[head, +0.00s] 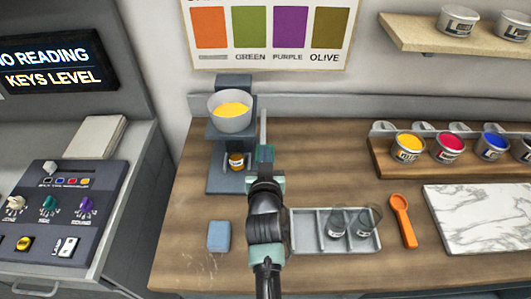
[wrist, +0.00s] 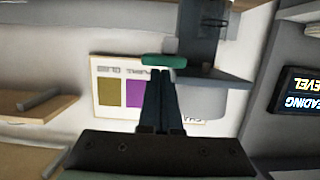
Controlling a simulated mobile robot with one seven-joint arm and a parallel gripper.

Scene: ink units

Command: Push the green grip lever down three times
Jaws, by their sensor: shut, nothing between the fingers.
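The green grip lever (head: 265,153) sticks out on the right side of a blue-grey dispenser stand (head: 216,180). In the wrist view its green grip (wrist: 165,61) lies crosswise just beyond my fingertips. My gripper (wrist: 161,74) is shut and empty, its two dark fingers close together. In the head view my gripper (head: 264,168) is right at the lever, partly hidden by my own wrist. I cannot tell whether the tips touch the grip. The stand carries a grey bowl (head: 231,121) of yellow pigment, with a small jar (head: 236,161) below it.
A grey tray (head: 309,238) with glass jars lies right of my arm, and a blue block (head: 219,236) to its left. An orange spoon (head: 402,220), a marble slab (head: 480,215) and a rack of paint pots (head: 378,160) stand further right.

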